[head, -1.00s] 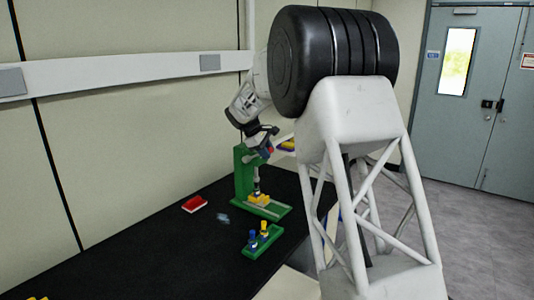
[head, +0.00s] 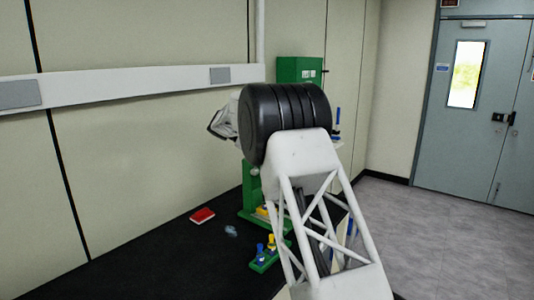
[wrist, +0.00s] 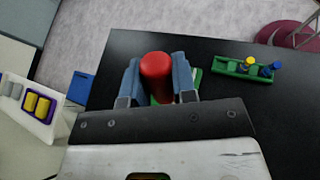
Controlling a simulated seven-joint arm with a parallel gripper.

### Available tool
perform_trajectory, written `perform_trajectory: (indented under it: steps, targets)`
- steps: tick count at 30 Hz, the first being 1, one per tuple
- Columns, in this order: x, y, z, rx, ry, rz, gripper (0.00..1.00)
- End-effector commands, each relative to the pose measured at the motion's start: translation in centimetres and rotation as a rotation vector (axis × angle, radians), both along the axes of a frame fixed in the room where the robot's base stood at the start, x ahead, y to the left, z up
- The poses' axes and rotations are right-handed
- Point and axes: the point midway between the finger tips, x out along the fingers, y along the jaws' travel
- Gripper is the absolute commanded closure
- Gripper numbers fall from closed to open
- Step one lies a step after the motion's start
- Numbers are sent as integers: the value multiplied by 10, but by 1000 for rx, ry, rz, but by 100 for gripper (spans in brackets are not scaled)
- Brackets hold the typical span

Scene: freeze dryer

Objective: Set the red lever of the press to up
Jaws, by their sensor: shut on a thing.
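The red lever (wrist: 157,66) shows end-on in the wrist view as a rounded red knob between the two blue-grey fingers of my gripper (wrist: 158,84). The fingers are shut on it from both sides. The green press (head: 250,188) stands on the black table in the head view, partly hidden by my arm. A little of its green body shows by the fingers in the wrist view. In the head view my arm hides the lever and my fingertips, so I cannot tell the lever's angle there.
A green rack (head: 264,261) with blue and yellow pieces stands in front of the press; it also shows in the wrist view (wrist: 245,69). A red block (head: 202,216) and a small clear item (head: 231,231) lie left of the press. A green cabinet (head: 300,70) is behind.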

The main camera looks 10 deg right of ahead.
Motion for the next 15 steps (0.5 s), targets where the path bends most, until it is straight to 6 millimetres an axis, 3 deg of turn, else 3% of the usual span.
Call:
perform_trajectory:
  steps: [15]
  targets:
    - [13,13,5,-109,109,2,100]
